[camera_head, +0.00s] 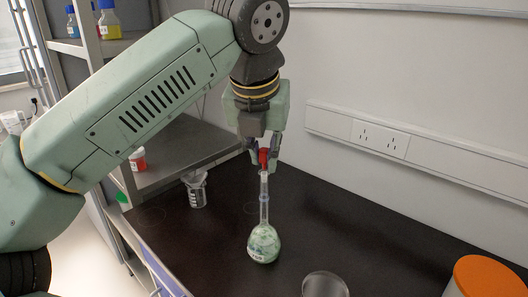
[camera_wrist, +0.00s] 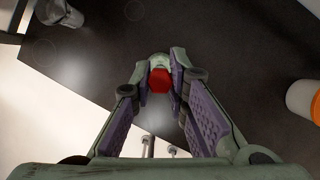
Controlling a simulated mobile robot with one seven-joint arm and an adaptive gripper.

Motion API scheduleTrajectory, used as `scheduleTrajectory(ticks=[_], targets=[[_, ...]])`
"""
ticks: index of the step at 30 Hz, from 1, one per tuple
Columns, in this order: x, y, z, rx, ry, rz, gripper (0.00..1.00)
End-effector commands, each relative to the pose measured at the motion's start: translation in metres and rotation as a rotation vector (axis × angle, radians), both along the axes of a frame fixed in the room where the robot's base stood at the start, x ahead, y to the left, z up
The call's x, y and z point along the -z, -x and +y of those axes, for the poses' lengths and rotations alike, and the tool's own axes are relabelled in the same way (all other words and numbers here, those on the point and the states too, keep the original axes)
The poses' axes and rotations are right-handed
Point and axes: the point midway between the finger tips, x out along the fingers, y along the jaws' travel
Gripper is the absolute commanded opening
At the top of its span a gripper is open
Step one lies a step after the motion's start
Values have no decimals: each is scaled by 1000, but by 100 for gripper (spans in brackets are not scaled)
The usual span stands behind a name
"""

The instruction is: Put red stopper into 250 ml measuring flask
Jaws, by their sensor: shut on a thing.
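The red stopper (camera_head: 263,157) is between the fingertips of my gripper (camera_head: 264,150), which is shut on it. The stopper is at the mouth of the measuring flask (camera_head: 264,242), a round-bodied glass flask with a long thin neck and pale greenish-white contents. The flask stands upright on the dark bench. I cannot tell how deep the stopper sits in the neck. In the wrist view the red stopper (camera_wrist: 160,81) shows between the purple-padded fingers of my gripper (camera_wrist: 162,80), hiding the neck below it.
A beaker with a funnel-like top (camera_head: 196,190) stands left of the flask. A clear glass vessel (camera_head: 325,285) is at the front, and an orange-lidded white container (camera_head: 487,277) at the front right. Shelves (camera_head: 175,160) stand at left.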

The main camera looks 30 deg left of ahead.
Motion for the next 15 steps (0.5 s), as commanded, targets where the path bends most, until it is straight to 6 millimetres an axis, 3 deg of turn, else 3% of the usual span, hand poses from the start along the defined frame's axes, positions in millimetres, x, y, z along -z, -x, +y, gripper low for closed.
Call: scheduleTrajectory(ticks=[15], targets=[[5, 0, 0, 0, 0, 0, 7]])
